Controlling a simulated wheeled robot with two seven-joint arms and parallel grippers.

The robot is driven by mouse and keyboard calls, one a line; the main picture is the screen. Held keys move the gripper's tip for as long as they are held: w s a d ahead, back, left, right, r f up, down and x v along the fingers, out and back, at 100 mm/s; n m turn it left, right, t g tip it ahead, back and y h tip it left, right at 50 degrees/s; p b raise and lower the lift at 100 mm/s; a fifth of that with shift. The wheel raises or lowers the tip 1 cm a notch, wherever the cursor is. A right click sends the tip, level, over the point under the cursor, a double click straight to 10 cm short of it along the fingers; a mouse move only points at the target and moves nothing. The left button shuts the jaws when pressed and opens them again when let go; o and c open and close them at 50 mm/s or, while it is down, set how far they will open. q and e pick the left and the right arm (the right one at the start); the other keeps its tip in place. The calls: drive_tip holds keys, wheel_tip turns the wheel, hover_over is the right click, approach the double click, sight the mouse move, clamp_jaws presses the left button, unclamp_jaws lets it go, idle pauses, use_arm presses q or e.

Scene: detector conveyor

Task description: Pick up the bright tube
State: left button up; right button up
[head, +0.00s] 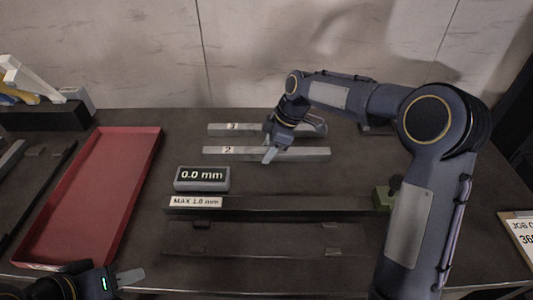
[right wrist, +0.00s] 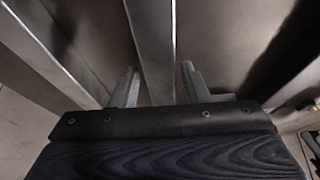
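Two light grey metal tubes lie across the back of the dark table, tube 3 (head: 222,130) at the back and tube 2 (head: 225,154) just in front. I cannot tell for sure which is meant by the bright tube. My right gripper (head: 291,144) is over the right part of these tubes and hides some of them. In the right wrist view its fingers (right wrist: 160,84) are open, with a grey bar (right wrist: 153,40) running between them and gaps at both sides. My left gripper (head: 122,278) is low at the front left, partly cut off, holding nothing visible.
A red tray (head: 147,160), empty, lies at the left. A readout box (head: 201,179) showing 0.0 mm stands before tube 2. In front is a dark bar (head: 290,206) labelled MAX 1.0 mm, with a green block (head: 383,198) at its right end. A job card (head: 521,232) lies far right.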

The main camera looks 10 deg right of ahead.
clamp_jaws()
drive_tip(key=shift+r, duration=0.1)
drive_tip(key=shift+r, duration=0.1)
